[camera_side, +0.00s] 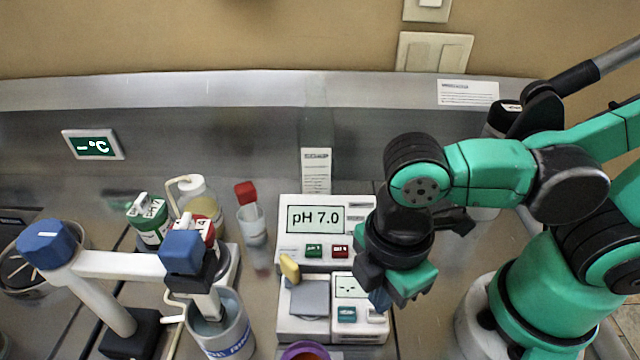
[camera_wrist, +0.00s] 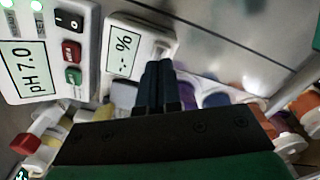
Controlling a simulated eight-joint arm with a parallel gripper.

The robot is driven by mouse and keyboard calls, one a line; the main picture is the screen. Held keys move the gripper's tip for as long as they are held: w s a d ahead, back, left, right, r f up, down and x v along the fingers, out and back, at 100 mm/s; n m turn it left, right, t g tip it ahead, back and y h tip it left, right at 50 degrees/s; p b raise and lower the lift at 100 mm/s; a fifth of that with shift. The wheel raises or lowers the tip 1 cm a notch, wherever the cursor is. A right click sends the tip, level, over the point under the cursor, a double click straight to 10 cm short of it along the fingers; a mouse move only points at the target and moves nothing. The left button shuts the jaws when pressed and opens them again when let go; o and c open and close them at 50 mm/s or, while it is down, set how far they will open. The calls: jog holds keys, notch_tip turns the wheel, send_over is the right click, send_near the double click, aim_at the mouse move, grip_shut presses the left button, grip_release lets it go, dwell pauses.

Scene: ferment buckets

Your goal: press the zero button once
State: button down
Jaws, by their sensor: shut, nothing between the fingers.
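A small white scale-like device (camera_side: 305,325) stands in front of the pH meter in the side view, with a grey plate (camera_side: 310,298) and a display (camera_side: 351,286) showing dashes. It has a teal button (camera_side: 346,314) and a pale button (camera_side: 376,315); their labels are too small to read, so I cannot tell which is zero. My gripper (camera_side: 380,299) is shut and empty, pointing down over the device's right edge. Whether it touches is unclear. In the wrist view my gripper (camera_wrist: 157,82) has its fingers together, below the device's display (camera_wrist: 125,54); its buttons are not clearly visible there.
The pH meter (camera_side: 285,228) reads pH 7.0 and has a green button (camera_side: 314,250) and a red button (camera_side: 340,251). A purple-rimmed cup (camera_side: 303,349) is in front.

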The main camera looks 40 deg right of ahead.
jog(key=shift+f, duration=1.3)
jog(key=shift+r, duration=0.15)
dwell(0.4)
jog(key=shift+r, duration=2.9)
jog(key=w+d+r+m+t, duration=0.2)
jog(key=w+d+m+t, duration=0.4)
jog(key=w+d+m, duration=0.5)
jog(key=m, duration=0.2)
jog(key=shift+w+r+m+t, duration=0.2)
jog(key=shift+w+m+t, duration=0.1)
jog(key=shift+w+m, duration=0.1)
